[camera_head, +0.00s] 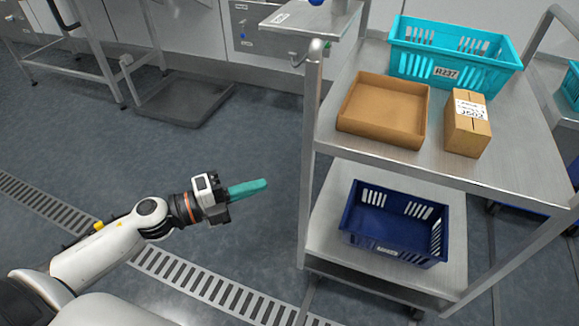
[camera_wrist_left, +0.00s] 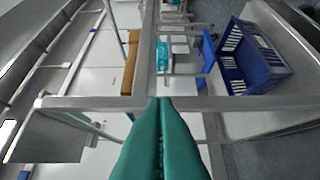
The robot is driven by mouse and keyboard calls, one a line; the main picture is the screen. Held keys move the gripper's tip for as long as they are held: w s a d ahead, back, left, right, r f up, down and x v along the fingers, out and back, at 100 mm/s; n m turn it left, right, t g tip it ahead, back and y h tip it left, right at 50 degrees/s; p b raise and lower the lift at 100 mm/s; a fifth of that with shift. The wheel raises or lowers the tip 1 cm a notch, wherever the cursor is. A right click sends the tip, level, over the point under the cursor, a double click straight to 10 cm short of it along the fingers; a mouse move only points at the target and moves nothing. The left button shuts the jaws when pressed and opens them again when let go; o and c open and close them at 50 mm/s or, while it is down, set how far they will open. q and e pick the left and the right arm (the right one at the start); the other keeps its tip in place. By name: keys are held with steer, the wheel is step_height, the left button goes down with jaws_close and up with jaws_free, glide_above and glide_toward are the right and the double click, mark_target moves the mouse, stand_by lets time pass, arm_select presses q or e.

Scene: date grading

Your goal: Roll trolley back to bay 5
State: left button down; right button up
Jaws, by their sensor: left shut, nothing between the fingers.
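A metal trolley (camera_head: 370,149) with two shelves stands at the right in the head view. On its top shelf are a teal crate (camera_head: 455,52), an open cardboard tray (camera_head: 383,110) and a small labelled carton (camera_head: 467,124). A dark blue crate (camera_head: 394,224) sits on its lower shelf, and it also shows in the left wrist view (camera_wrist_left: 255,58). My left gripper (camera_head: 266,183) has green fingers, shut and empty, apart from the trolley and to the left of its near post. In the left wrist view the fingers (camera_wrist_left: 162,103) point toward a metal bar. My right gripper is not in view.
A drain grating (camera_head: 190,277) crosses the floor below my left arm. A metal frame stand (camera_head: 88,52) and a low grey platform (camera_head: 183,103) are at the back left. Another trolley (camera_head: 562,98) stands at the right edge. Open floor lies left of the trolley.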

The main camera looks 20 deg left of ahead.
arm_select(q)
steer(key=shift+w+d, duration=0.8)
steer(key=shift+w, duration=0.65)
steer(key=shift+w+d, duration=0.75)
steer(key=shift+w, duration=0.75)
steer(key=shift+w+d, duration=0.8)
steer(key=shift+w, duration=0.65)
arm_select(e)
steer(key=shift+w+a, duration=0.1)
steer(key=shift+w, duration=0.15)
